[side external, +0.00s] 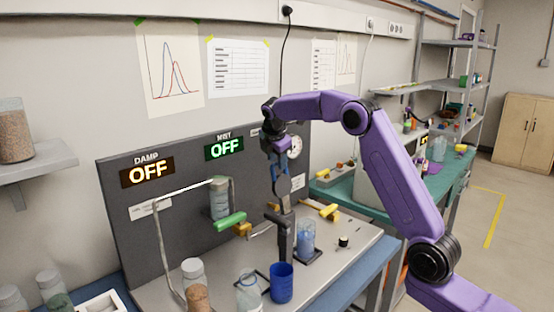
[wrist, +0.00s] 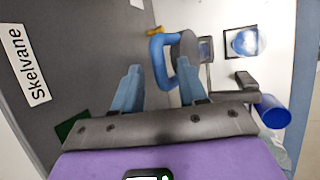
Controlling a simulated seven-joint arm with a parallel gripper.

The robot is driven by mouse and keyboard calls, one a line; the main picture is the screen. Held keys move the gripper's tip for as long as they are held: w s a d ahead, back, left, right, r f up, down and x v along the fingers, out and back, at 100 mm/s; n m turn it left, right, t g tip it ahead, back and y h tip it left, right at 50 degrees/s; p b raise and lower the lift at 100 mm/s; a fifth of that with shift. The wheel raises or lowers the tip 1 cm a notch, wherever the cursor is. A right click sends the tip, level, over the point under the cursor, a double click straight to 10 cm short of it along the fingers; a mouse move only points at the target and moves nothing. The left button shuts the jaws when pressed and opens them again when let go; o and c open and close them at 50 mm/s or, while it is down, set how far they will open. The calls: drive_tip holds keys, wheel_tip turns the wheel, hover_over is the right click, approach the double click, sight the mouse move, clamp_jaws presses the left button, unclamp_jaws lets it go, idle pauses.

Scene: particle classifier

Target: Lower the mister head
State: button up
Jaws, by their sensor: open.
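The mister head seems to be the grey rounded part with a blue loop handle (wrist: 158,62) in the wrist view. In the side view it is small and partly merged with my gripper above the dark upright post (side external: 285,238). My gripper (wrist: 158,68) is open and points down, its two blue fingers on either side of the loop as the wrist view shows it. I cannot tell whether they touch it. In the side view my gripper (side external: 279,176) is in front of the grey panel. The MIST display (side external: 224,148) reads OFF in green.
The DAMP display (side external: 148,172) reads OFF in orange. A blue cup (side external: 281,284) stands at the bench's front edge, near a clear jar (side external: 249,292). A bluish beaker (side external: 306,238) stands beside the post. A green handle (side external: 229,221) and a bent metal frame (side external: 160,240) are left.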

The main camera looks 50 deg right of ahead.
drive_tip(key=shift+f, duration=0.1)
clamp_jaws()
drive_tip(key=shift+s, duration=0.15)
